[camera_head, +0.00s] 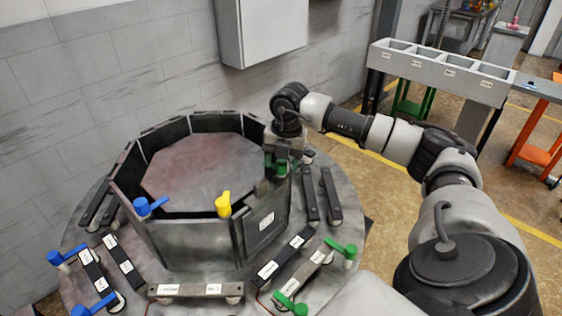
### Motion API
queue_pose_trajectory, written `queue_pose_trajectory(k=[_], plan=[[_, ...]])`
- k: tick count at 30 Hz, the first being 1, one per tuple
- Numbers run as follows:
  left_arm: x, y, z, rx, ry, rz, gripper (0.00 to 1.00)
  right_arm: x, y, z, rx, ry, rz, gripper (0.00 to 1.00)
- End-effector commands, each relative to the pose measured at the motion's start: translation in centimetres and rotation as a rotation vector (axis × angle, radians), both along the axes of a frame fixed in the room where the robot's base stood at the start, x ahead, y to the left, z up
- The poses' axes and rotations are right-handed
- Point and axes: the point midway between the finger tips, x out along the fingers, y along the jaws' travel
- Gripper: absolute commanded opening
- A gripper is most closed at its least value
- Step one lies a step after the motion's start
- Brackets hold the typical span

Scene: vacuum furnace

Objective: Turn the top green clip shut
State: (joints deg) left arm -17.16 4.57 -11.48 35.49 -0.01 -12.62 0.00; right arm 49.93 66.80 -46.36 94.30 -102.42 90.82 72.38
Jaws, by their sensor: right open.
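The top green clip (281,168) is a small green piece at the top rim of the dark polygonal furnace wall, on its right side. My right gripper (283,162) points down over it, with its fingers open. The fingers and wrist hide most of the clip, so its angle is unclear. I cannot tell whether the fingers touch it. My left gripper is not in view.
A yellow clip (223,205) and a blue clip (150,206) sit on the front rim. Other green clips (341,248) and labelled dark bars (287,255) lie around the round base plate (190,290). A bin rack (440,72) stands behind.

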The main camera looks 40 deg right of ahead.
Motion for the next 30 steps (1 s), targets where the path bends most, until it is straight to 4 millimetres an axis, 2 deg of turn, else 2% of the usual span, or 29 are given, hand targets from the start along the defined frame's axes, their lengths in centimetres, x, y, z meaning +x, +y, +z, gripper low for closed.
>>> queue_pose_trajectory(k=[4, 13, 22, 23, 30], plan=[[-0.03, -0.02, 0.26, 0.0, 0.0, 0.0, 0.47, 0.08, 0.08, -1.03, 0.0, 0.0, 0.0, 0.58], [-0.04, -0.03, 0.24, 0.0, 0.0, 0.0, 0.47, 0.11, 0.11, -1.3, 0.001, -0.001, 0.001, 0.58], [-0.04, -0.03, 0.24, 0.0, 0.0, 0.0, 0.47, 0.1, 0.12, -1.27, 0.001, 0.0, 0.001, 0.12], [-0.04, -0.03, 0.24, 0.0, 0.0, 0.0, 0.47, 0.1, 0.12, -1.26, 0.001, 0.0, 0.001, 0.09], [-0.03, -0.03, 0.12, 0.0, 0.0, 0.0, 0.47, 0.11, 0.11, -1.29, 0.001, -0.001, 0.025, 0.09]])
